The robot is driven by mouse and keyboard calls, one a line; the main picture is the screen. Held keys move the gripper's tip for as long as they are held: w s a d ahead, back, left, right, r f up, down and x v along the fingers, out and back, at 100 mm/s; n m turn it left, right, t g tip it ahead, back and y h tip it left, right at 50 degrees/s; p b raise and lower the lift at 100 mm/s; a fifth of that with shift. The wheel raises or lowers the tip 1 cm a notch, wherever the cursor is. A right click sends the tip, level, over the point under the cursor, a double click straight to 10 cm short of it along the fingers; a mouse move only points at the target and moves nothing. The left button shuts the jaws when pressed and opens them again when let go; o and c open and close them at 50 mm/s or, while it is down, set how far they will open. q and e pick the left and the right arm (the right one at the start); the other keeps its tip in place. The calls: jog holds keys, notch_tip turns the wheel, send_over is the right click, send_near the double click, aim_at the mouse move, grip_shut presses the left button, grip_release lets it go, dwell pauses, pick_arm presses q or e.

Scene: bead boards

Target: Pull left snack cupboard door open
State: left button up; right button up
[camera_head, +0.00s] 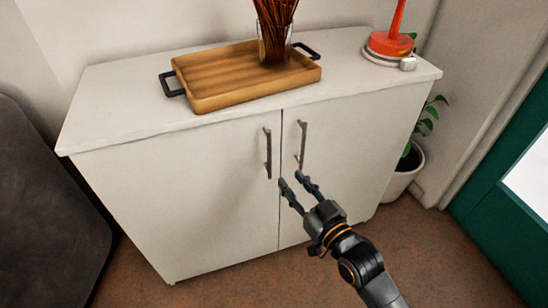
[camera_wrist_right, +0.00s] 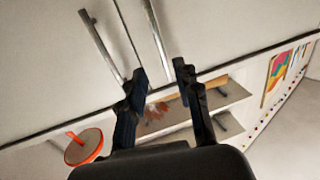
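The white cupboard (camera_head: 180,190) has two doors, both shut, with a thin seam between them. The left door (camera_head: 215,200) carries a dark vertical bar handle (camera_head: 268,153) near the seam. The right door has a similar handle (camera_head: 302,145). My right gripper (camera_head: 291,178) is open and empty, its fingertips just below the two handles in the head view. In the right wrist view, which looks flipped, the left door's handle (camera_wrist_right: 157,38) lines up with the gap between my fingers (camera_wrist_right: 160,73); contact cannot be told. My left gripper is not in view.
A wooden tray (camera_head: 215,80) with black handles and a glass of reeds (camera_head: 274,40) stands on the cupboard top, with a red-based stand (camera_head: 390,45) to its right. A potted plant (camera_head: 405,170) is right of the cupboard. Brown floor (camera_head: 230,285) lies in front.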

aim_at(270, 155)
jog(key=b+x, duration=0.1)
jog(key=x, duration=1)
jog(key=shift+f+b, duration=0.1)
jog(key=shift+b, duration=0.25)
jog(key=shift+w+a, duration=0.25)
jog(key=shift+w, duration=0.1)
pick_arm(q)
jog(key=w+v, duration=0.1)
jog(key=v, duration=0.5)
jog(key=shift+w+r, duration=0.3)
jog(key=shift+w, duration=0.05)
pick_arm(e)
grip_shut()
